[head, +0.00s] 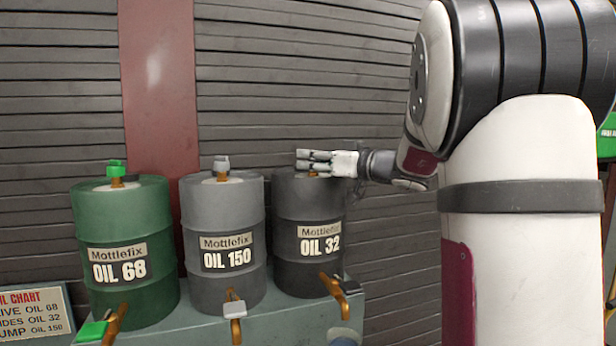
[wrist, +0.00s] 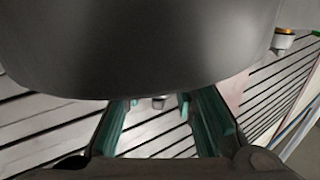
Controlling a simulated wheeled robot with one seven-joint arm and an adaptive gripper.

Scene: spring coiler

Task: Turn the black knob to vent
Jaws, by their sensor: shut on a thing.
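The black drum labelled OIL 32 (head: 306,225) stands at the right of a row of drums. My gripper (head: 312,160) reaches in from the right over its top and is shut on the black knob, whose brass stem (head: 318,174) shows just below the fingers. In the head view the fingers hide the knob itself, so its setting cannot be read. In the wrist view, which looks upside down, the dark drum (wrist: 150,50) fills the top, and a small part of the knob (wrist: 158,102) shows between the two teal fingers (wrist: 158,125).
A grey OIL 150 drum (head: 222,285) with a grey top knob (head: 221,163) and a green OIL 68 drum (head: 120,230) with a green knob (head: 116,168) stand to the left. Brass taps jut from the fronts. A slatted wall (head: 300,60) stands behind.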

